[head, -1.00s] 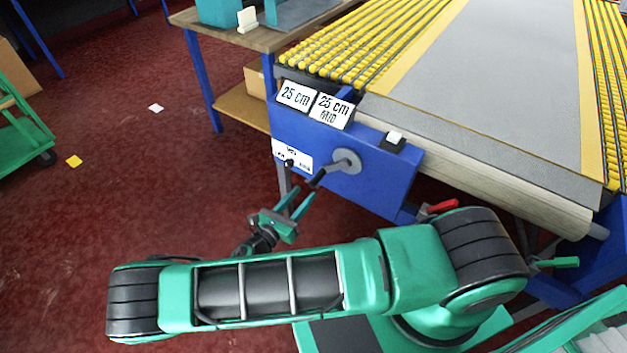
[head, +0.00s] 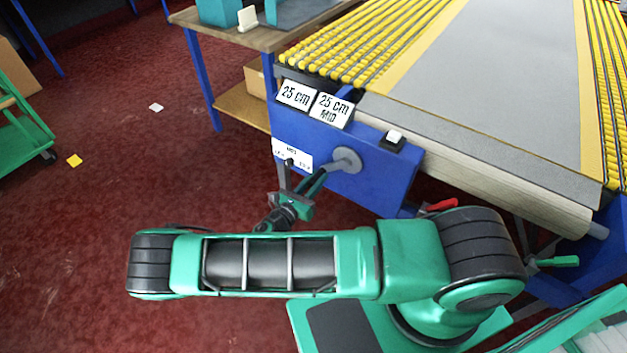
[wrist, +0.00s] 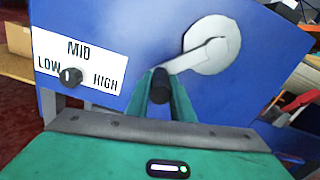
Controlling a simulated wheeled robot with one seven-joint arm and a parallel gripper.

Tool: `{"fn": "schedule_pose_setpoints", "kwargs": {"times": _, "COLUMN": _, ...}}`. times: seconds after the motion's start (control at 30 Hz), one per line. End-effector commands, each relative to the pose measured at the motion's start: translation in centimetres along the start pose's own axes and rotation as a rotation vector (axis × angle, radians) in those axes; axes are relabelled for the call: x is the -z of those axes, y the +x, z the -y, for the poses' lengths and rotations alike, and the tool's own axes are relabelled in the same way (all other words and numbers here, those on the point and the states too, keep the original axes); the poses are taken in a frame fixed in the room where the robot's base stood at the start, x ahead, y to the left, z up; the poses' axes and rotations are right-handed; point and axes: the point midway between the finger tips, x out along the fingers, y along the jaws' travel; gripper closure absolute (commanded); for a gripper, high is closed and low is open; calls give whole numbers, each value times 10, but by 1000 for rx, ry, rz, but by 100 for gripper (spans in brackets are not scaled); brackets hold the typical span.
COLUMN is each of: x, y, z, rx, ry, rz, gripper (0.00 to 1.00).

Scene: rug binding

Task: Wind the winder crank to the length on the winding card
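The winder crank has a grey hub disc (head: 346,160) on the blue end panel. In the wrist view its pale arm (wrist: 195,56) runs from the hub down-left to a black handle (wrist: 160,88). My gripper (head: 318,176) is at the crank, and in the wrist view its two green fingers (wrist: 160,80) stand either side of the handle. I cannot tell whether they press on it. Two white cards sit on top of the panel: one reads "25 cm" (head: 296,95), the other "25 cm MID" (head: 331,110).
A LOW–MID–HIGH label (wrist: 80,60) with a black knob (wrist: 70,77) is left of the crank; the knob's white mark points up. A small white switch (head: 394,137) is on the panel's right. A wooden bench (head: 265,38) stands behind. Red floor at left is mostly clear.

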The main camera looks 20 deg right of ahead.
Motion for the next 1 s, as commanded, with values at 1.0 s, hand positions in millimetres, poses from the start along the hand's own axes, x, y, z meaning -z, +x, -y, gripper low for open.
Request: {"fn": "schedule_pose_setpoints", "kwargs": {"times": 1.0, "x": -10, "y": -5, "z": -8, "rx": -4, "ry": 1, "rz": 1, "gripper": 61}}
